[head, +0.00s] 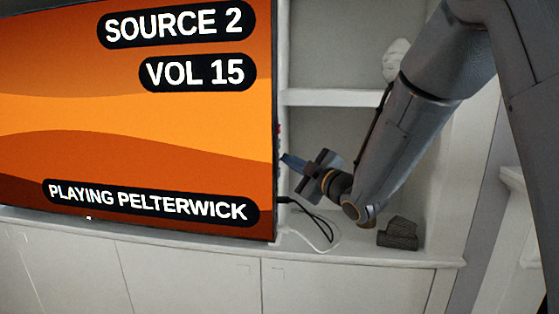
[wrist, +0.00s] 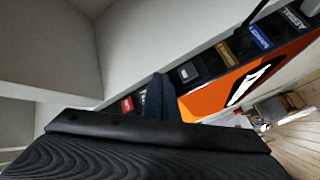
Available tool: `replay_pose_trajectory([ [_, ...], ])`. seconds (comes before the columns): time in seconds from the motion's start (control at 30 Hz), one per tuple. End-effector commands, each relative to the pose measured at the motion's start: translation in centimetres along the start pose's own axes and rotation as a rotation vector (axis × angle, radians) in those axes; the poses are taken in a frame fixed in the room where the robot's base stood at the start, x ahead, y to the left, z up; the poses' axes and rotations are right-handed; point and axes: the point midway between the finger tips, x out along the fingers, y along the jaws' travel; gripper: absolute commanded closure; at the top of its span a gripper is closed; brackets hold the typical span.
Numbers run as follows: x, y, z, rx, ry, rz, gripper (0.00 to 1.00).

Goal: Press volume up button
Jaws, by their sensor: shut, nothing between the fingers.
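A television (head: 150,110) fills the left of the head view; its screen reads "SOURCE 2", "VOL 15" and "PLAYING PELTERWICK". A row of coloured buttons runs along its side edge. In the wrist view I see a red button (wrist: 127,104), a dark one with a pale mark (wrist: 188,72), a yellow-brown one (wrist: 227,52), a blue one (wrist: 262,37) and a grey one (wrist: 293,18). Their labels are too small to read, so I cannot tell which is volume up. My gripper (head: 289,160) is shut and empty, its tip close beside the television's right edge; contact is unclear. The fingers (wrist: 156,97) hide part of the row.
The television stands on a white cabinet (head: 200,260). A shelf (head: 335,97) is behind my arm. Black and white cables (head: 315,218) lie below my gripper. A dark object (head: 398,233) lies on the cabinet at the right. A pale object (head: 396,58) sits on the shelf.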

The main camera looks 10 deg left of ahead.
Motion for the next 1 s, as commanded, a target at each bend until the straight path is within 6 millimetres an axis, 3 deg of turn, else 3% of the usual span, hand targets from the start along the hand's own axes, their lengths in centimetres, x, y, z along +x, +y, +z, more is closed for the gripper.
replay_pose_trajectory([
  [1.0,-1.1,0.8,0.8,0.0,0.001,0.0,1.0],
])
